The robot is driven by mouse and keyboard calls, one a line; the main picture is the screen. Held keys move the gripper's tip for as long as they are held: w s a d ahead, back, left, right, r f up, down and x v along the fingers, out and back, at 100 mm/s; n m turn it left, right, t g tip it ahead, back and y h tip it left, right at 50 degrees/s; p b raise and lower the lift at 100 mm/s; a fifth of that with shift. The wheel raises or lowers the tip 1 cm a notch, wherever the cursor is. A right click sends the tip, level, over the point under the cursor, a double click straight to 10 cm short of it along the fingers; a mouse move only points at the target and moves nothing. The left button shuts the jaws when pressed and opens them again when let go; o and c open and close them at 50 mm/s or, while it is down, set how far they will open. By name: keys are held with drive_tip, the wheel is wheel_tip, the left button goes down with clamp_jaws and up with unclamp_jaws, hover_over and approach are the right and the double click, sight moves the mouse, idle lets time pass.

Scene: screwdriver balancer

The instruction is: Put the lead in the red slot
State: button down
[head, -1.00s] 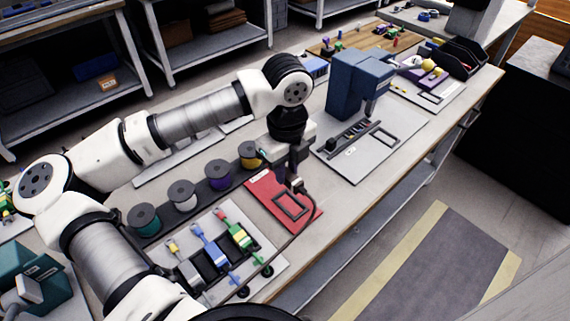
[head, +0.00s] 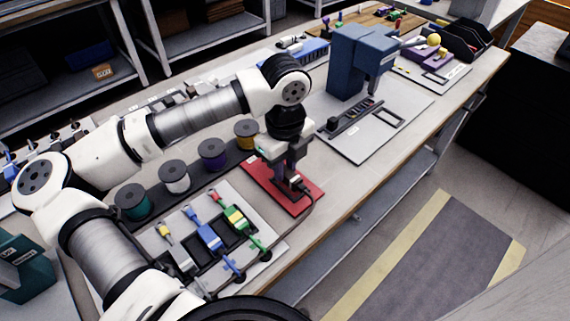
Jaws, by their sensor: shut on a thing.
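The red board (head: 255,173) lies flat on the bench, and my gripper covers most of the black rectangular slot outline on it. My gripper (head: 284,176) points down over the middle of this board, low near its surface. It is shut on the lead, whose dark plug end (head: 300,186) shows at the right of the fingers. The black cable (head: 308,212) trails from there over the board's front edge. I cannot tell whether the lead touches the slot, as the fingers hide it.
Several wire spools (head: 211,155) stand in a row at the left. A grey tray with blue, green and yellow tools (head: 207,233) is in front of them. A blue press (head: 358,62) stands on a grey board (head: 365,145) to the right. The bench's front edge is close.

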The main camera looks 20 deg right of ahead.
drive_tip(key=shift+f+b, duration=0.6)
drive_tip(key=shift+b, duration=0.35)
idle(0.6)
drive_tip(key=c, duration=1.2)
unclamp_jaws()
wheel_tip(320, 180, up, 14)
drive_tip(key=shift+f+b, duration=0.1)
drive_tip(key=shift+b, duration=0.35)
